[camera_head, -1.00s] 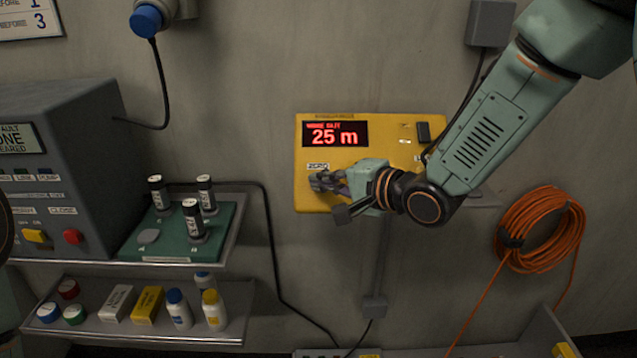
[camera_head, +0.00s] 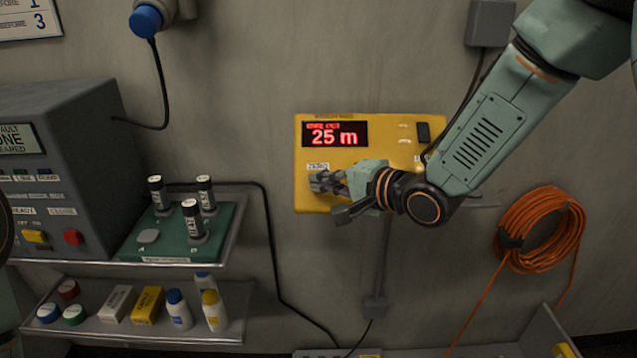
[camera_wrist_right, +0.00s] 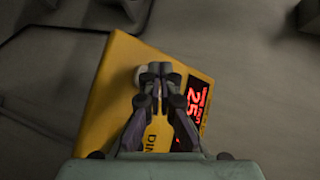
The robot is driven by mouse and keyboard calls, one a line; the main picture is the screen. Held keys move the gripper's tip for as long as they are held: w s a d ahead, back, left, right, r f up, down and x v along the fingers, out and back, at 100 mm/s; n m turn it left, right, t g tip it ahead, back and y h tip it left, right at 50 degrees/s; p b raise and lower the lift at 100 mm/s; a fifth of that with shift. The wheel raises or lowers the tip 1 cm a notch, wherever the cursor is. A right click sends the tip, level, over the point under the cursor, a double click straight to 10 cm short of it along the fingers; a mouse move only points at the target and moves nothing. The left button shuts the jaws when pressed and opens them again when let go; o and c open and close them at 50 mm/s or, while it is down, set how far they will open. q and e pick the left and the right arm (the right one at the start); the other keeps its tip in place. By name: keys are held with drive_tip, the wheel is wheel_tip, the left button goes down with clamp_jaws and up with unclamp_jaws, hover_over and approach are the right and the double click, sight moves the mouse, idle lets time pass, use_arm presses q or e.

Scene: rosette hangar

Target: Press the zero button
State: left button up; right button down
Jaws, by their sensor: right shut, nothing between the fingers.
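The yellow wall panel (camera_head: 303,140) has a red display (camera_head: 335,134) reading "25 m". A small white label reading "ZERO" (camera_head: 317,166) sits at its left, below the display. My right gripper (camera_head: 318,182) is shut and empty, with its fingertips at the panel just below that label. In the right wrist view the shut fingertips (camera_wrist_right: 155,72) overlap a pale round button (camera_wrist_right: 139,76) on the yellow panel (camera_wrist_right: 108,85). The fingers hide part of the button, and I cannot tell whether they touch it. My left gripper is not in view.
A grey console (camera_head: 75,130) stands at the left. An orange cable coil (camera_head: 540,232) hangs at the right. A black cable (camera_head: 270,240) runs down the wall.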

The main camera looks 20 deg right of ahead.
drive_tip(key=shift+w+f, duration=0.2)
drive_tip(key=shift+w, duration=0.05)
drive_tip(key=shift+w+d+f, duration=0.15)
drive_tip(key=shift+w+f, duration=0.15)
drive_tip(key=shift+w, duration=0.05)
idle(1.0)
drive_tip(key=shift+s+r, duration=0.1)
drive_tip(key=shift+s+a+r+p, duration=0.2)
drive_tip(key=shift+s+r+p, duration=0.35)
drive_tip(key=shift+p, duration=0.3)
drive_tip(key=s+r+p, duration=0.1)
drive_tip(key=s+a+r+p, duration=0.1)
drive_tip(key=s+r+p, duration=0.1)
drive_tip(key=shift+s+r+p, duration=0.1)
drive_tip(key=shift+s+p, duration=0.15)
drive_tip(key=shift+p, duration=0.05)
